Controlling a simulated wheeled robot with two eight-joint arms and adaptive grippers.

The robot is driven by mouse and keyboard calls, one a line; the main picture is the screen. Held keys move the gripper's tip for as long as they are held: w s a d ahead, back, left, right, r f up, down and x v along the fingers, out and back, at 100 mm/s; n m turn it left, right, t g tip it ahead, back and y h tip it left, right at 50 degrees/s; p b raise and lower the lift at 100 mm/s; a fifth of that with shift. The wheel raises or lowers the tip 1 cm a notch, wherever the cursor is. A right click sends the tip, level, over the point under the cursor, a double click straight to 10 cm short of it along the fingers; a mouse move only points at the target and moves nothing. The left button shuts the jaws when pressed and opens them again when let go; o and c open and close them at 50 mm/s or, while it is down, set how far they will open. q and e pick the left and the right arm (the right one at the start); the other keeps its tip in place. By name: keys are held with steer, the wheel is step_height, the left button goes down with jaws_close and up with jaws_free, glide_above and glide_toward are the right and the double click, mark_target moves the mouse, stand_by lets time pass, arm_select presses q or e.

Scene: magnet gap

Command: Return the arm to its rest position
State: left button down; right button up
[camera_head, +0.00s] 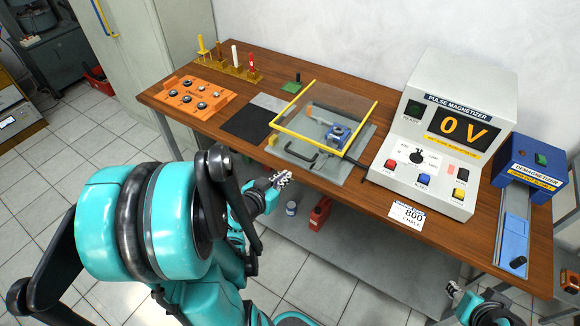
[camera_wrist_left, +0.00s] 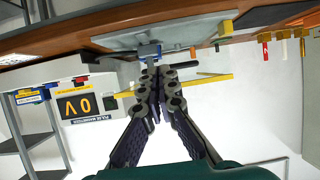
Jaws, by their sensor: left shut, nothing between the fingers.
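My left arm (camera_head: 180,225) comes in from the left, in teal and black. My left gripper (camera_head: 282,179) is in front of the table's front edge, below the clear-covered fixture. It also shows in the left wrist view (camera_wrist_left: 157,72), where its fingers meet at the tips with nothing between them. My right gripper (camera_head: 453,289) shows only in part at the bottom right, below the table's edge, and I cannot tell its jaw state.
A wooden table (camera_head: 385,210) holds a yellow-framed clear cover (camera_head: 326,112), an orange tray (camera_head: 183,99), a pulse magnetizer (camera_head: 445,135) reading 0 V and a blue demagnetizer (camera_head: 530,168). A lower shelf (camera_head: 370,245) carries a red container (camera_head: 320,213). Tiled floor is free at left.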

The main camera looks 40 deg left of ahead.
arm_select(q)
steer(key=shift+s+d+f, duration=0.1)
steer(key=shift+s+f, duration=0.2)
steer(key=shift+s, duration=0.05)
arm_select(e)
steer(key=shift+w+f, duration=0.1)
steer(key=shift+f, duration=0.3)
arm_select(q)
steer(key=d+m+g+h, duration=0.1)
steer(key=d+g+h, duration=0.15)
steer(key=d, duration=0.75)
steer(key=s+d+r+g+y, duration=0.1)
steer(key=s+d+r+g, duration=0.2)
steer(key=s+d+r, duration=0.1)
steer(key=shift+s+d+g, duration=0.35)
steer(key=shift+s+d, duration=0.4)
steer(key=shift+d, duration=0.05)
steer(key=shift+r, duration=0.1)
arm_select(e)
steer(key=shift+d, duration=0.1)
